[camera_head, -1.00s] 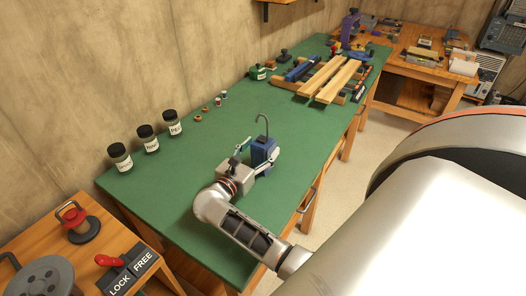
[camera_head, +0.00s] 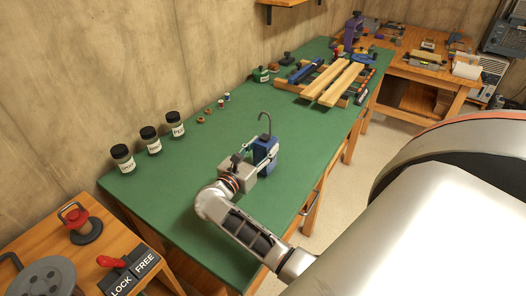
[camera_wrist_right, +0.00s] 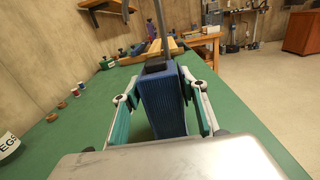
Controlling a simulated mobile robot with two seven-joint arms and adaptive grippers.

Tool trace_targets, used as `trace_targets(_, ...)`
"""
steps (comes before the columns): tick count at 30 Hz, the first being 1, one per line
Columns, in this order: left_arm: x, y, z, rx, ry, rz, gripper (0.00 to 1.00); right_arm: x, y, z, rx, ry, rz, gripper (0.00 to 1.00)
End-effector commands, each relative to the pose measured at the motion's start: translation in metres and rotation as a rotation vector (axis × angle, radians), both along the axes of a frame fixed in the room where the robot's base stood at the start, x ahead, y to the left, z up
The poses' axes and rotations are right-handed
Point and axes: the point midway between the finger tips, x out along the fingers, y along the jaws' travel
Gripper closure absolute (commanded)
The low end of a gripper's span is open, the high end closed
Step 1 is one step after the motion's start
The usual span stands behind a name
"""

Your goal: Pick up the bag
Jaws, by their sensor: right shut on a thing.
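A blue, block-shaped thing with ribbed sides and a tall grey hooked rod on top (camera_head: 265,150) stands upright on the green bench top. Nothing else near my gripper looks like a bag, so I take this to be the bag. My right gripper (camera_head: 255,152) is shut on it, with one finger on each side. In the right wrist view the blue bag (camera_wrist_right: 163,104) is between the teal finger pads of the gripper (camera_wrist_right: 161,88). I cannot tell whether its base touches the bench. My left gripper is not in view.
Several dark-lidded jars (camera_head: 150,140) stand along the wall side of the green bench (camera_head: 190,195). Wooden planks (camera_head: 333,82) rest at the far end. A lock/free switch box (camera_head: 132,276) is on the near table.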

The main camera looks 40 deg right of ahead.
Motion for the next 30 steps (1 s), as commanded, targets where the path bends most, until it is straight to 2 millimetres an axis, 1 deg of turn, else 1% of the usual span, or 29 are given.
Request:
trace_targets(5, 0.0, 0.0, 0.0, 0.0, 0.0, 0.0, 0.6, 0.0, 0.0, 0.04, 0.002, -0.009, -0.001, 0.84)
trace_targets(12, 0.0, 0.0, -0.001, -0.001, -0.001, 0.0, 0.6, 0.0, 0.0, 0.108, 0.002, -0.008, 0.0, 0.84)
trace_targets(15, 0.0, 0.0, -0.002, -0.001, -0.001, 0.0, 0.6, -0.001, 0.0, 0.133, 0.002, -0.008, -0.001, 0.84)
trace_targets(18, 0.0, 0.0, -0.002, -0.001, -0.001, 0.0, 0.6, 0.0, 0.0, 0.153, -0.001, -0.007, 0.0, 0.84)
trace_targets(21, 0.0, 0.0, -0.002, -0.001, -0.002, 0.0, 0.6, 0.0, 0.0, 0.168, 0.0, -0.005, -0.001, 0.84)
trace_targets(24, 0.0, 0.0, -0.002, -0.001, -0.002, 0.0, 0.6, 0.0, 0.0, 0.177, -0.001, -0.003, -0.001, 0.84)
trace_targets(30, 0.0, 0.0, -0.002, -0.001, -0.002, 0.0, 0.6, 0.0, -0.001, 0.184, -0.003, -0.001, -0.001, 0.84)
